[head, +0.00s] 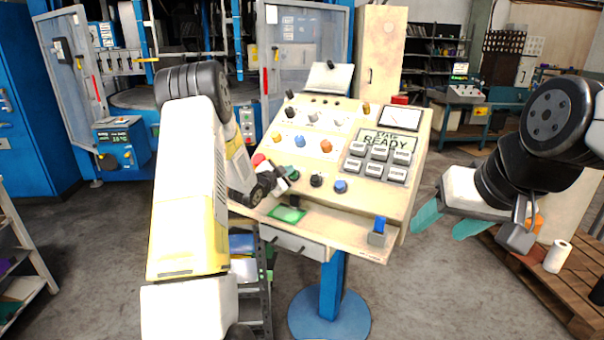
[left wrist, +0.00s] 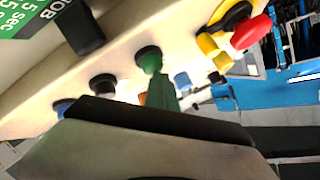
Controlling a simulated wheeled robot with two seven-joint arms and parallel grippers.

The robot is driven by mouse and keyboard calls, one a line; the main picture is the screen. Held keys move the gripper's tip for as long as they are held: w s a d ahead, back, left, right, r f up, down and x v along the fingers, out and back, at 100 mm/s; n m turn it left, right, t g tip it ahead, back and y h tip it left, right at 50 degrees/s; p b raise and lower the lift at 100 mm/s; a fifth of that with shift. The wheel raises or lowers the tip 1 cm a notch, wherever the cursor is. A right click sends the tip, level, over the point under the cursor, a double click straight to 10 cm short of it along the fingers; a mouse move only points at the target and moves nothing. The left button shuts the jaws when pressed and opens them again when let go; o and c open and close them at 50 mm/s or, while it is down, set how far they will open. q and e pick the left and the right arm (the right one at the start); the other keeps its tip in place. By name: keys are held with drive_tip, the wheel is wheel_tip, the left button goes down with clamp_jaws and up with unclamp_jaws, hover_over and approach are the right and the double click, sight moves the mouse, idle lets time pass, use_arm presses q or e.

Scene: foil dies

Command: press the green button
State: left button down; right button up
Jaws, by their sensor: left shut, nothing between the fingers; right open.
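The sloped control console (head: 370,112) stands in front of me. The green button (left wrist: 150,58) sits in a dark collar on its lower panel, between the red mushroom button (left wrist: 251,32) and a black button (left wrist: 102,84). My left gripper (left wrist: 161,96) is shut and empty, its green fingertips right at the green button in the left wrist view. I cannot tell whether they touch it. In the head view the left gripper (head: 289,174) largely hides that spot. My right gripper (head: 440,222) is open and empty, right of the console, away from it.
A blue button (head: 341,186) and a black button (head: 317,180) lie right of the fingertips. The display (head: 394,146) reads READY. A wooden pallet (head: 560,290) is at the right.

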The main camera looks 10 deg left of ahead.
use_arm(q)
drive_tip(key=shift+w+f, duration=0.1)
drive_tip(key=shift+f, duration=0.05)
idle(0.5)
drive_tip(key=shift+s+a+r, duration=0.1)
drive_tip(key=shift+s+r, duration=0.4)
drive_tip(key=shift+r, duration=0.25)
drive_tip(key=shift+s+a+r, duration=0.15)
drive_tip(key=shift+s+r, duration=0.3)
drive_tip(key=shift+r, duration=0.25)
drive_tip(key=shift+s+a+r, duration=0.2)
drive_tip(key=shift+s+r, duration=0.25)
drive_tip(key=shift+r, duration=0.25)
drive_tip(key=shift+s+a+r, duration=0.15)
drive_tip(key=shift+s+r, duration=0.3)
drive_tip(key=shift+r, duration=0.25)
